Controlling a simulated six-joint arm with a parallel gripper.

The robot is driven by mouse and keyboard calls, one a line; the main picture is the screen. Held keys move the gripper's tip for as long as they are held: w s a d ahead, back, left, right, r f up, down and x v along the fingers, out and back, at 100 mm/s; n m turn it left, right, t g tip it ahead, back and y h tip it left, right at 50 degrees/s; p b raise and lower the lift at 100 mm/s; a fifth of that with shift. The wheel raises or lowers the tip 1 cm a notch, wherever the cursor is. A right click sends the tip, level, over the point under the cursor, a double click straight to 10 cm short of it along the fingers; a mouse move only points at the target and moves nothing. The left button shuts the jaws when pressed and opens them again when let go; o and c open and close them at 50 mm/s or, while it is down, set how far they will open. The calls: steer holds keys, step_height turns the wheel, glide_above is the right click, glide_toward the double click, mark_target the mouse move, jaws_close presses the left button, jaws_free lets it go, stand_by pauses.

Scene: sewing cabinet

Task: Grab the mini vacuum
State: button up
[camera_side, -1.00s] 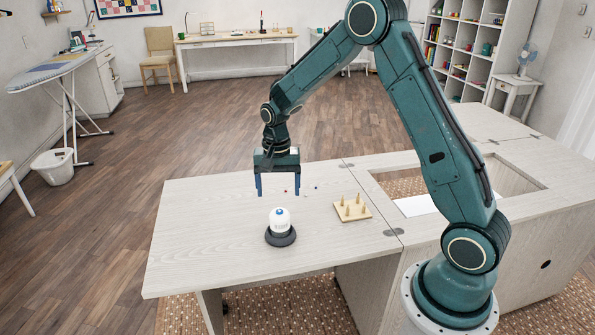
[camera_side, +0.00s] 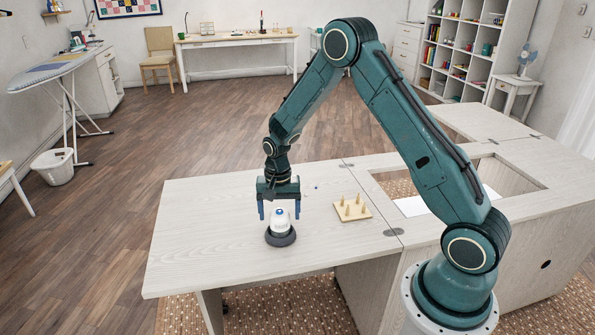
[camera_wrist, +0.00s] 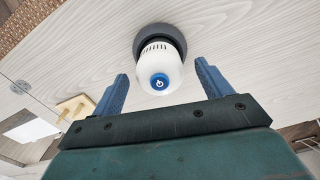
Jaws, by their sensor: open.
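The mini vacuum (camera_side: 279,220) is a small white dome with a blue top and a dark grey round base. It stands upright on the pale wooden cabinet top (camera_side: 205,235). In the wrist view the vacuum (camera_wrist: 155,68) shows its blue power button and dark vent slots, just ahead of the gap between my fingers. My gripper (camera_side: 279,214) is open and empty, low over the table at the vacuum. Its two blue fingers (camera_wrist: 163,88) lie to either side of the vacuum's line, with visible space on both sides in the wrist view.
A wooden block with several upright pegs (camera_side: 352,209) stands to the right of the vacuum. Further right is a rectangular opening (camera_side: 500,178) in the cabinet top. The table left of the vacuum is clear.

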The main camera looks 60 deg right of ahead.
steer(key=shift+f, duration=1.95)
steer(key=c, duration=1.3)
steer(key=shift+o, duration=0.2)
steer(key=shift+r, duration=0.2)
step_height(320, 180, up, 20)
steer(key=shift+f, duration=0.15)
